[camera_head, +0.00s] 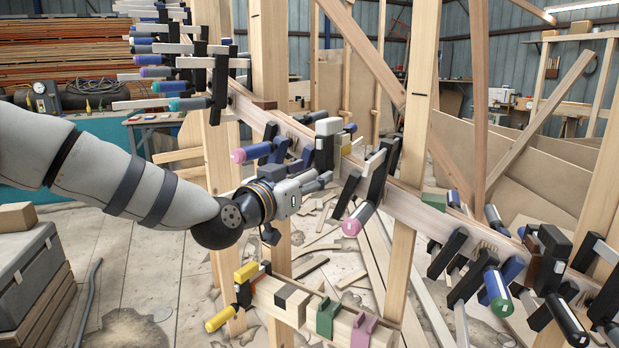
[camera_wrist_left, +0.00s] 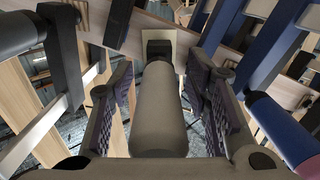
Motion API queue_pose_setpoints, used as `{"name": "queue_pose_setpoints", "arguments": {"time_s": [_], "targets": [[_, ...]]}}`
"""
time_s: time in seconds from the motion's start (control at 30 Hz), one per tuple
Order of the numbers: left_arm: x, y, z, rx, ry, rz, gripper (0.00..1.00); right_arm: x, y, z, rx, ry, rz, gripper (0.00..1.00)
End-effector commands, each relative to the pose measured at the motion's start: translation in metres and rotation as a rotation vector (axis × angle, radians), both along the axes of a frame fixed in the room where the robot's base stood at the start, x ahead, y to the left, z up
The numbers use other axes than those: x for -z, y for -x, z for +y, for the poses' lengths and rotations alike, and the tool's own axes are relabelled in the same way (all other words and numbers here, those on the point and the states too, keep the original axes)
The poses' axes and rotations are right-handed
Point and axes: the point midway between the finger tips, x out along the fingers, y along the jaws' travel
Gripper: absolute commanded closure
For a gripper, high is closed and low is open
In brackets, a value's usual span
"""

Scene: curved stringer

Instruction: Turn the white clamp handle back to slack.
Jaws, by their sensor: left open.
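The white clamp handle (camera_wrist_left: 160,115) shows in the left wrist view as a pale grey-white cylinder. It points toward the camera, and its far end meets a dark clamp part (camera_wrist_left: 159,49) in front of a wooden beam. My left gripper (camera_wrist_left: 160,78) is open, with one dark ridged finger on each side of the handle. Gaps show between the fingers and the handle. In the head view my left gripper (camera_head: 318,183) reaches the stringer from the left, below a dark clamp with a pale top block (camera_head: 328,126). I cannot make out the handle there. My right gripper is not in view.
The curved wooden stringer (camera_head: 411,208) carries several clamps close by, including one with a pink handle (camera_head: 358,220) and one with a blue and pink handle (camera_head: 250,153). A lower beam (camera_head: 338,326) holds a yellow-handled clamp (camera_head: 222,318). Wooden posts stand around the stringer.

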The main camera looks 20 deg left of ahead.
Motion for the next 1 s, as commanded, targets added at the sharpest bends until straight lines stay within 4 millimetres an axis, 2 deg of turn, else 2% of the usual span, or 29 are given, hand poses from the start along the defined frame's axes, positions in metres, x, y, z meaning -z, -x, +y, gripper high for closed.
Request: {"name": "queue_pose_setpoints", "arguments": {"time_s": [0.17,0.3,0.37,0.73,1.0], "targets": [[-0.0028,0.0008,-0.0002,0.0,0.0,-0.003,0.56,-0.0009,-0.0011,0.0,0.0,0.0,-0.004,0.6],[-0.0026,0.0008,-0.0001,0.0,0.0,-0.003,0.88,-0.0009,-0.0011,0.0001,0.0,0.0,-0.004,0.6],[-0.0025,0.0009,0.0,0.0,0.0,-0.003,1.0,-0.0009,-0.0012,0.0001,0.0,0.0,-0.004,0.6],[-0.0026,0.0011,0.0003,0.0,0.041,0.01,1.0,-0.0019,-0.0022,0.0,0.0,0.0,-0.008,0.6],[-0.0025,0.0013,0.0005,0.001,0.212,0.062,1.0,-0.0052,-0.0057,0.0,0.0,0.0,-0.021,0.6]]}}
